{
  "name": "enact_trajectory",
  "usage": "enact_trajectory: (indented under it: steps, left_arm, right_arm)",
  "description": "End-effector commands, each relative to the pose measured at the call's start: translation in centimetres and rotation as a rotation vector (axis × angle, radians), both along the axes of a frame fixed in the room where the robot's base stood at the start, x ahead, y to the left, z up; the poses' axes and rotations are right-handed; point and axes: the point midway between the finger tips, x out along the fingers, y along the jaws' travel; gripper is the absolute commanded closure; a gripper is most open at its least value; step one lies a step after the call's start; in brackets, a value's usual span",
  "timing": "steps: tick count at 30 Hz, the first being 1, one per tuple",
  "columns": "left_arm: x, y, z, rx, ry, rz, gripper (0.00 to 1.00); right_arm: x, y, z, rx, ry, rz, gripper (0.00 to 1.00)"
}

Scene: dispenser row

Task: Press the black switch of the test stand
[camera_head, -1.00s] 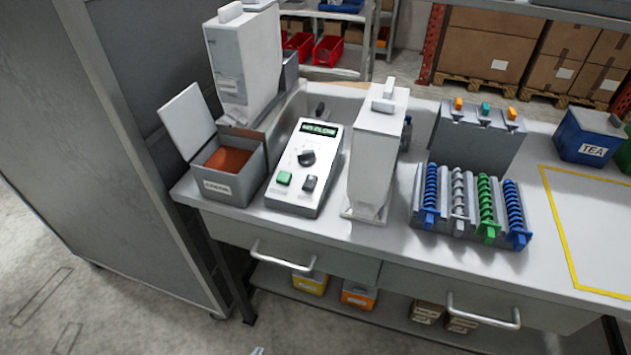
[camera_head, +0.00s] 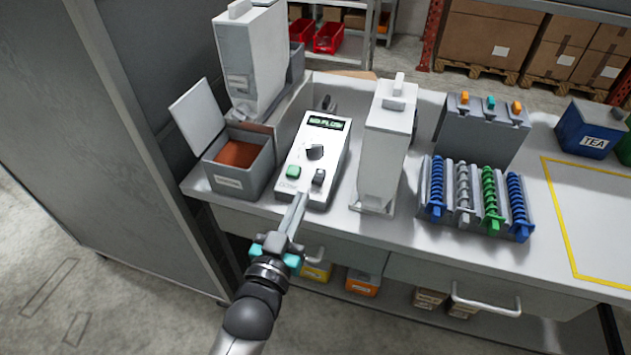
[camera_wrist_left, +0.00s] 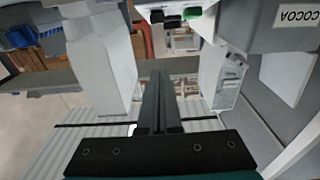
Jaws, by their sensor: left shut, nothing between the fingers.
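The test stand (camera_head: 327,146) is a white box with a lit display, a black knob (camera_head: 315,152), a green button (camera_head: 293,172) and a black switch (camera_head: 319,176) at its near right. My left gripper (camera_head: 303,195) is shut and empty. Its fingertips are at the stand's near edge, just below and left of the switch in the head view; I cannot tell whether they touch. In the left wrist view the shut fingers (camera_wrist_left: 159,78) point toward the stand, whose green button (camera_wrist_left: 192,13) shows at the top edge. My right gripper is not in view.
A grey open-lidded box (camera_head: 240,182) stands left of the stand, and a white dispenser (camera_head: 386,150) close on its right. A taller white dispenser (camera_head: 252,65) stands behind the box. Coil dispensers (camera_head: 478,200) stand farther right. Drawer handles stick out below the table edge.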

Motion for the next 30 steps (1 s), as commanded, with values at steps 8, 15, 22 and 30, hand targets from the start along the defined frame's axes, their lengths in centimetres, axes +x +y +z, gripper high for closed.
enact_trajectory:
  steps: [8, 15, 22, 30]
  left_arm:
    - [0.8, -0.2, 0.0, 0.000, 0.001, 0.000, 1.00]
    - [4.1, -1.3, 0.2, 0.001, -0.001, 0.000, 1.00]
    - [7.8, -2.5, 0.4, 0.001, 0.000, 0.000, 1.00]
    - [9.0, -2.9, -1.9, 0.002, 0.008, 0.000, 1.00]
  right_arm:
    - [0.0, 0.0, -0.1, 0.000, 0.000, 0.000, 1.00]
    - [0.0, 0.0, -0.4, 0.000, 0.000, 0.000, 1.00]
    - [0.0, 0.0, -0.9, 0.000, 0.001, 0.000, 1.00]
    - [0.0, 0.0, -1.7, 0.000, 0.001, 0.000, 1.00]
